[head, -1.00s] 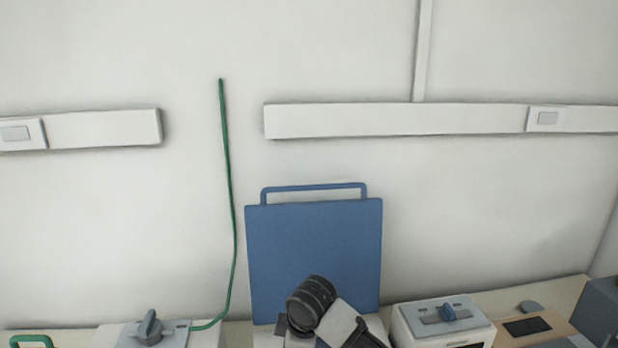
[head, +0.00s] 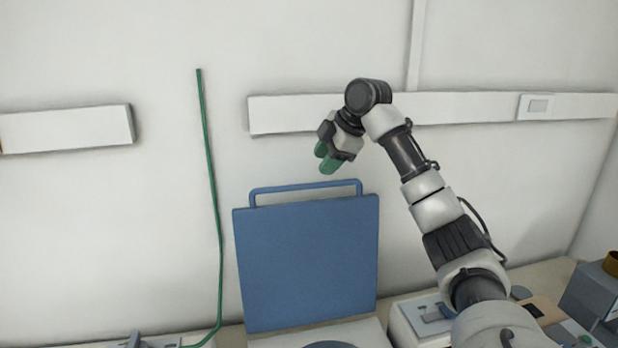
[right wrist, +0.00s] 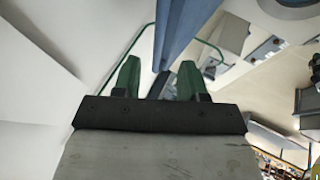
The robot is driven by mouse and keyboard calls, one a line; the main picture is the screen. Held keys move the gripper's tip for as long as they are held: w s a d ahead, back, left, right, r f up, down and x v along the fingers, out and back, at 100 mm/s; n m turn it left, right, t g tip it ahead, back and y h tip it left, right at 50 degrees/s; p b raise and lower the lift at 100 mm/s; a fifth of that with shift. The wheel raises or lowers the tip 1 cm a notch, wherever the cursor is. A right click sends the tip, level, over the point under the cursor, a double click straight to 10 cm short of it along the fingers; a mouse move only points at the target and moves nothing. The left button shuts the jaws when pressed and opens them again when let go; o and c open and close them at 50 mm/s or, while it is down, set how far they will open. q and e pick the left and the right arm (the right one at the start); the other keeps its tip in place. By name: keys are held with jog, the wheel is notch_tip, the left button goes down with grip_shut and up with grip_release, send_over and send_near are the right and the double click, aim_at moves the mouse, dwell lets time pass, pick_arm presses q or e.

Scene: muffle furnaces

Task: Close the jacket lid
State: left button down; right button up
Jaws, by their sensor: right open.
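The blue jacket lid (head: 306,262) stands upright, with a blue bar handle (head: 305,188) along its top edge. Its white base (head: 365,336) shows at the bottom of the head view. My right gripper (head: 326,163), with green fingertips, is above the lid near the right part of the handle. In the right wrist view the right gripper (right wrist: 158,78) is open and empty, and the lid (right wrist: 178,30) shows edge-on beyond the fingers. Whether the fingers overlap the handle in depth is hard to tell. My left gripper is out of view.
A green hose (head: 212,200) runs up the wall left of the lid. A white unit (head: 405,322) stands right of the base, partly behind my right arm. A grey box (head: 592,297) is at the far right. A wall rail (head: 285,115) runs behind the gripper.

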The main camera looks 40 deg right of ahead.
aim_at(307, 184)
jog(key=p+x, duration=0.1)
jog(key=x, duration=0.5)
jog(key=shift+w+p, duration=0.15)
jog(key=shift+p, duration=0.25)
jog(key=shift+w+a+f, duration=0.15)
jog(key=shift+w+f, duration=0.1)
jog(key=shift+f, duration=0.35)
grip_shut()
